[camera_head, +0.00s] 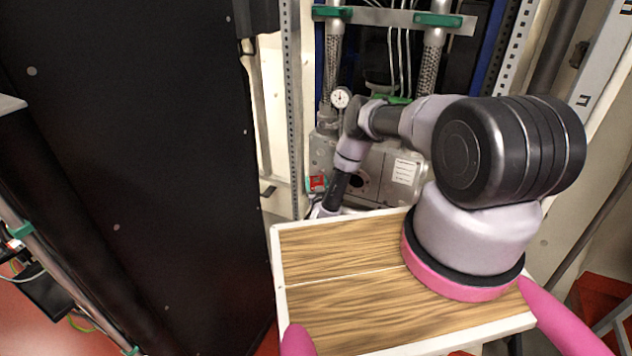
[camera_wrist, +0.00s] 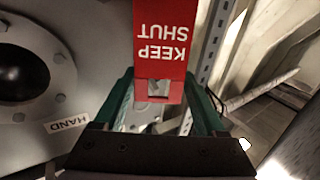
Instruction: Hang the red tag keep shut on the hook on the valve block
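The red tag (camera_wrist: 162,40) reads KEEP SHUT, upside down in the wrist view. Its square hole is at the end closest to my gripper (camera_wrist: 160,82). The green fingers stand at the tag's two side edges and appear closed on it. In the head view, the tag (camera_head: 318,182) is a small red patch in front of the valve block's left part, beside my dark wrist. The grey valve block (camera_head: 375,178) has a gauge above and a round dark opening; its flange (camera_wrist: 62,85) fills the wrist view's left side. I cannot make out the hook.
A perforated metal post (camera_head: 293,120) stands just left of the block. A large black panel (camera_head: 140,150) fills the left. A wooden-topped tray with a white rim (camera_head: 281,262) lies below my arm. Braided hoses (camera_head: 430,72) rise behind the block.

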